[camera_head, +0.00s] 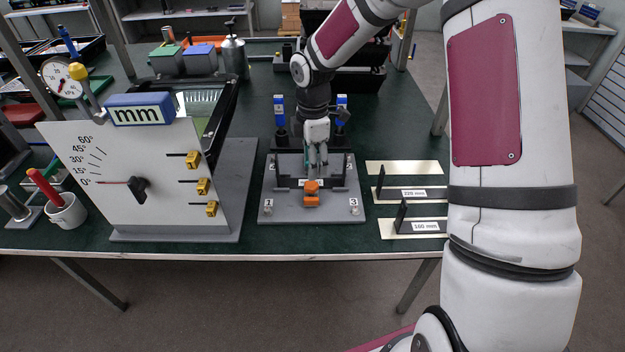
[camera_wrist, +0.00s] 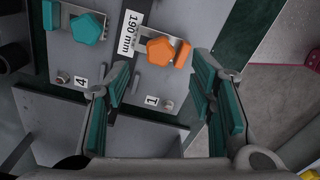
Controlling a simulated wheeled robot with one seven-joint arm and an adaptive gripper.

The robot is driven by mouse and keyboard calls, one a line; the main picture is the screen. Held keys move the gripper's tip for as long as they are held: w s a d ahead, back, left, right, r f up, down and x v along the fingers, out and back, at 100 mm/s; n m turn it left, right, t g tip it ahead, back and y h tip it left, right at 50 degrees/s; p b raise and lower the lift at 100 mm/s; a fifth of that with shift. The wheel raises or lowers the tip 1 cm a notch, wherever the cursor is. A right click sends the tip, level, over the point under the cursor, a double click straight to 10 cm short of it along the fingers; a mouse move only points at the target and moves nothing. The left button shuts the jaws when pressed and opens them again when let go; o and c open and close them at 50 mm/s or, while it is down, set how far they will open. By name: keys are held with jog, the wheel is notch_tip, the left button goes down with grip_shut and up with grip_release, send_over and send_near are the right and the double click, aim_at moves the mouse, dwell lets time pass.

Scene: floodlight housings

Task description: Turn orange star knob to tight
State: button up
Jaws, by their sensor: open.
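The orange star knob (camera_head: 311,187) sits on a grey fixture plate (camera_head: 285,206) near the table's front edge, with an orange block beside it. In the wrist view the orange star knob (camera_wrist: 164,50) shows beyond the fingertips, next to a "190 mm" label. A teal star knob (camera_wrist: 88,28) sits on the other side of that label. My gripper (camera_head: 316,160) points down over the plate, just behind the orange knob as the head camera sees it. In the wrist view my gripper (camera_wrist: 161,75) has its teal-padded fingers spread, with nothing between the pads. I cannot tell the knob's tightness.
A white angle-scale board (camera_head: 130,170) with yellow clips stands left of the plate. Flat bars labelled 220 mm (camera_head: 408,194) and 160 mm (camera_head: 412,228) lie to the right. Two blue-topped posts, one of them the left post (camera_head: 279,110), rise behind the plate.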

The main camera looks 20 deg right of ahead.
aim_at(313, 183)
notch_tip(313, 183, down, 7)
jog(key=shift+r, duration=0.1)
dwell(0.3)
jog(key=c, duration=1.2)
